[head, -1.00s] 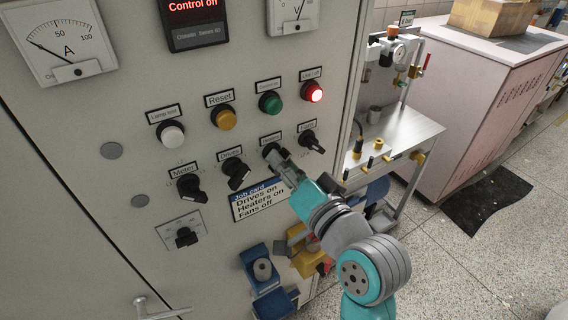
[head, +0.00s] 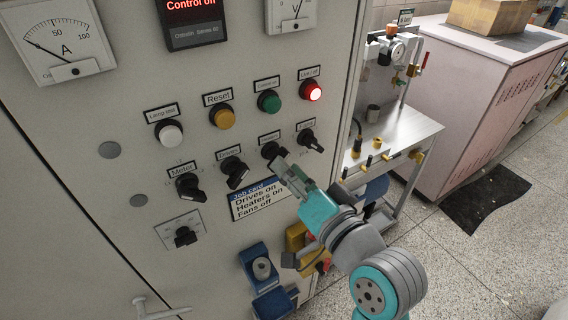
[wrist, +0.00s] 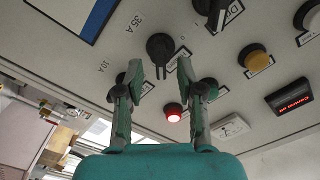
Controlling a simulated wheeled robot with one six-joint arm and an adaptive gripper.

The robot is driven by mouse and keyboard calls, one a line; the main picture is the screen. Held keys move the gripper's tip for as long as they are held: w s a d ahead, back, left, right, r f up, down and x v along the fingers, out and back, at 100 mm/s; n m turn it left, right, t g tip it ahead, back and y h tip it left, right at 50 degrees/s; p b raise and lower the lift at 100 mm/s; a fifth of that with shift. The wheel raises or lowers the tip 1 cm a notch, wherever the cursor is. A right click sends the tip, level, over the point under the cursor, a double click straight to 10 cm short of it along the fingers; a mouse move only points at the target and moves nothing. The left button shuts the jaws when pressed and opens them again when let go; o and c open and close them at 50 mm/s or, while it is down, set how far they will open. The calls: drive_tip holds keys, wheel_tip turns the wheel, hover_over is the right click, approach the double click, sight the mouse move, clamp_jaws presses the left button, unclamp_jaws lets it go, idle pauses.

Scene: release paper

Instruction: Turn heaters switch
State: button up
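The heaters switch (head: 271,150) is a black rotary knob on the grey panel, third in its row, its label partly unreadable. In the wrist view the same knob (wrist: 160,47) stands beyond the fingertips, roughly between their lines. My gripper (head: 283,168) is just below and right of the knob in the head view and covers its lower part. In the wrist view my gripper (wrist: 162,68) has its two fingers apart with nothing between them. It appears clear of the knob. The job card (head: 258,200) reads "Drives on, Heaters on, Fans off".
The drives switch (head: 234,170) is left of the heaters switch, and the fans switch (head: 310,141) is close on its right. The lit red lamp (head: 311,91) and green button (head: 269,101) are above. A metal side table (head: 400,130) stands right of the cabinet.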

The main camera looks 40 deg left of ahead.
drive_tip(key=v, duration=0.9)
drive_tip(key=shift+s+d, duration=0.1)
drive_tip(key=s+d+f+m+t+h, duration=0.2)
drive_tip(key=d+f+m+t+h, duration=0.7)
drive_tip(key=d+f, duration=1.2)
drive_tip(key=s+d+f+n+h, duration=0.2)
drive_tip(key=s+d+f+h, duration=0.35)
drive_tip(key=s+d, duration=0.4)
drive_tip(key=s+d+n+g+h, duration=0.1)
drive_tip(key=s+d+n+h, duration=0.1)
drive_tip(key=s, duration=1.2)
drive_tip(key=shift+n, duration=0.3)
drive_tip(key=shift+s, duration=0.1)
drive_tip(key=shift+c, duration=0.2)
idle(1.2)
